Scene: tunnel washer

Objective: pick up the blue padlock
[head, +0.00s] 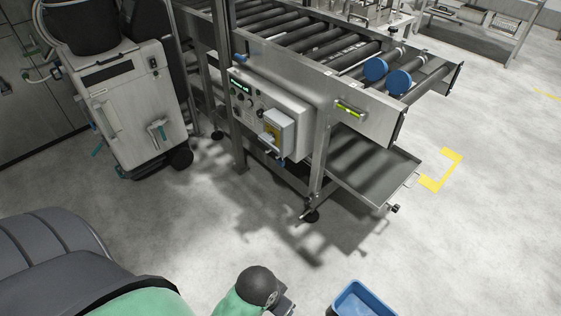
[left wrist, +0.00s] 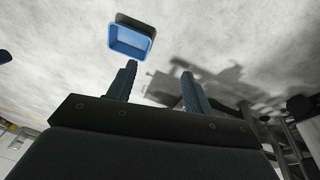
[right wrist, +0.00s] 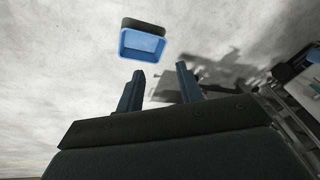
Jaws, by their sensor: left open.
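A small blue item (head: 281,161), perhaps the blue padlock, hangs under the switch box (head: 278,130) on the front of the machine's control panel (head: 262,105). It is too small to make out its shape. My left gripper (left wrist: 160,68) is open and empty, its two dark blue fingers apart over bare floor. My right gripper (right wrist: 160,69) is also open and empty, its fingers apart. No padlock shows in either wrist view. In the head view, part of my arm shows at the bottom, well apart from the panel.
A roller conveyor (head: 300,45) with two blue round pads (head: 375,69) runs above the panel. A metal tray (head: 375,165) sits low at right. A blue tub (head: 362,302) stands on the floor near me. A grey cart (head: 125,100) stands left. The floor between is clear.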

